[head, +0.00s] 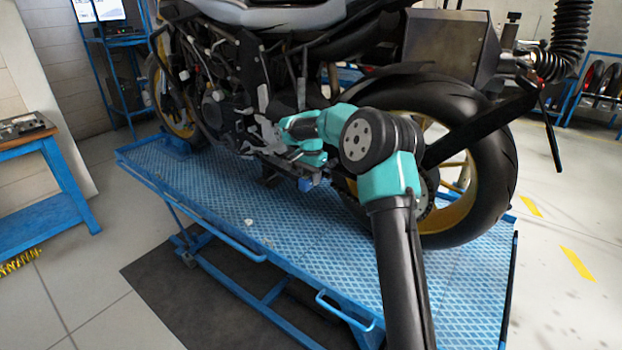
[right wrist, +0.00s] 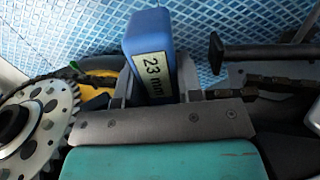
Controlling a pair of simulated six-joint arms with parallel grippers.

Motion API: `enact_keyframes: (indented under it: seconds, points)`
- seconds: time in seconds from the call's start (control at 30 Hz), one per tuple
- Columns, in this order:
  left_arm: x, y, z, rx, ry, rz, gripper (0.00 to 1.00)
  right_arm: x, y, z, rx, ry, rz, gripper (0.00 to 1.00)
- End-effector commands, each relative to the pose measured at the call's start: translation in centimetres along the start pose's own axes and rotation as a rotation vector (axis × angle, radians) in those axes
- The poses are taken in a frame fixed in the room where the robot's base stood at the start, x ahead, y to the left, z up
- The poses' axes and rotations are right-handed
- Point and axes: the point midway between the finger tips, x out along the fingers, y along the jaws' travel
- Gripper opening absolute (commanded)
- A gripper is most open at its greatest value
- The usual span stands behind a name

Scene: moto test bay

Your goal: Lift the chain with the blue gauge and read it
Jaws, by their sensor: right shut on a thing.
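My right gripper (head: 308,176) is low beside the motorcycle, in front of the rear wheel. It is shut on the blue gauge (right wrist: 150,45), which stands between its fingers in the right wrist view. The gauge's pale label reads "23 mm". In the head view the gauge (head: 309,185) is a small blue block at the fingertips. Dark chain (right wrist: 268,81) shows to the right of the gauge, and more chain runs left toward the toothed sprocket (right wrist: 40,125). The stretch of chain at the gauge is hidden, so I cannot tell their contact. My left gripper is not in view.
The motorcycle's rear wheel (head: 487,165) stands on the blue lift platform (head: 290,262). A dark bar (right wrist: 265,54) lies near the gauge on the right. A blue workbench (head: 40,190) is at the left. The platform's near side is mostly clear.

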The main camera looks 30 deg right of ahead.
Motion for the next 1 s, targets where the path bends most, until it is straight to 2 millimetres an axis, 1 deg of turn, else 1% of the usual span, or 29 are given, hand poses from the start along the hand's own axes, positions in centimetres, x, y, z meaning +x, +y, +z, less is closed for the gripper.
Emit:
enact_keyframes:
  seconds: [1.0]
  points:
    - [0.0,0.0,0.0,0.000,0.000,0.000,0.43,-1.7,0.0,0.0,0.000,0.001,-0.002,0.05]
